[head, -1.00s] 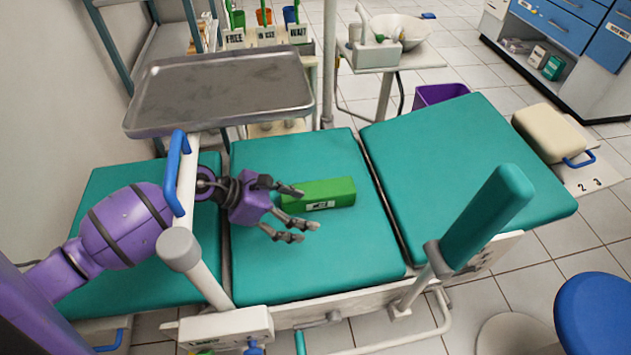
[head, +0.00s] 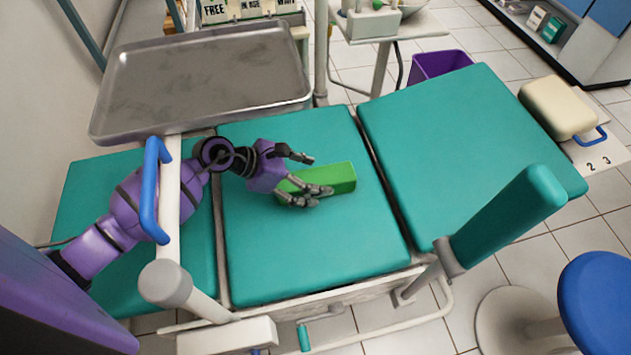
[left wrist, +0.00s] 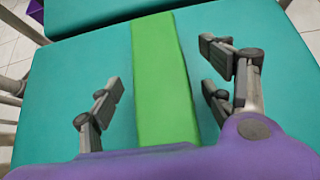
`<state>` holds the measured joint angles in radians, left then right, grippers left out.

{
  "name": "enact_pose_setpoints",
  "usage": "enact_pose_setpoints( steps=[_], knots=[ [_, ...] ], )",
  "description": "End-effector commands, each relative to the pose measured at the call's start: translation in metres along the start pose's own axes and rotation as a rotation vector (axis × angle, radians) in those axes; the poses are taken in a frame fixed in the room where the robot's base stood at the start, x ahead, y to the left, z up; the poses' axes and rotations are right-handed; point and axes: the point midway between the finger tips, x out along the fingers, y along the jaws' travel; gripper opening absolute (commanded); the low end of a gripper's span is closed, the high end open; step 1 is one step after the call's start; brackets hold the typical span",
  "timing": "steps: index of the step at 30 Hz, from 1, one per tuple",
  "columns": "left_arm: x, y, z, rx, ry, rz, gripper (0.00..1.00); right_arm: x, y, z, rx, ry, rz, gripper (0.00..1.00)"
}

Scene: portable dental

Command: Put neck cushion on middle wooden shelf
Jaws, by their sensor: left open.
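The green block, which I take to be the neck cushion (head: 335,177), lies on the middle teal section of the dental chair (head: 310,250). In the left wrist view the cushion (left wrist: 163,75) runs between the two sides of my left gripper (left wrist: 165,98). My left gripper (head: 310,174) is open around the cushion's near part, with visible gaps on both sides. Its fingers partly cover the cushion in the head view. My right gripper is not in view. The middle wooden shelf cannot be made out.
A grey metal tray (head: 200,80) on a white post with a blue handle (head: 152,190) stands close over my left arm. A teal armrest (head: 508,218) rises at the right. A blue stool (head: 597,300) and a beige case (head: 557,108) stand on the right.

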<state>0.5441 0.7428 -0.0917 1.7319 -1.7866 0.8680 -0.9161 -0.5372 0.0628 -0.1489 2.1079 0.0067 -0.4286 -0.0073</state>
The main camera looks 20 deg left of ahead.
Motion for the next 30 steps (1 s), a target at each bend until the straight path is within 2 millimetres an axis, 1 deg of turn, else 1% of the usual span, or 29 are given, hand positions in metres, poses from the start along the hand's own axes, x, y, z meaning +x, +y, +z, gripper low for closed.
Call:
enact_pose_setpoints(
  steps=[1, 4, 11, 14, 24, 30],
  knots=[
    [0.007, 0.0, 0.0, -0.002, -0.002, 0.0, 0.74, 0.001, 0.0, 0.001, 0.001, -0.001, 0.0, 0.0],
    [0.015, 0.0, -0.001, -0.001, 0.0, 0.0, 0.74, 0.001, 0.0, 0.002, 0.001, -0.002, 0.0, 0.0],
    [0.017, 0.0, -0.001, 0.0, 0.001, 0.001, 0.74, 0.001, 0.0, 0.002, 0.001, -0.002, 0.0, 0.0],
    [0.017, 0.0, -0.001, 0.0, 0.001, 0.001, 0.63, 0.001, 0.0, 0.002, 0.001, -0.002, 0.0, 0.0],
    [0.017, 0.0, 0.0, 0.0, 0.0, 0.001, 0.18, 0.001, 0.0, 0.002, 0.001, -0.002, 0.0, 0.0],
    [0.016, 0.0, 0.0, 0.0, 0.0, 0.001, 0.18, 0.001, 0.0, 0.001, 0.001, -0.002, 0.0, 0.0]
  ],
)
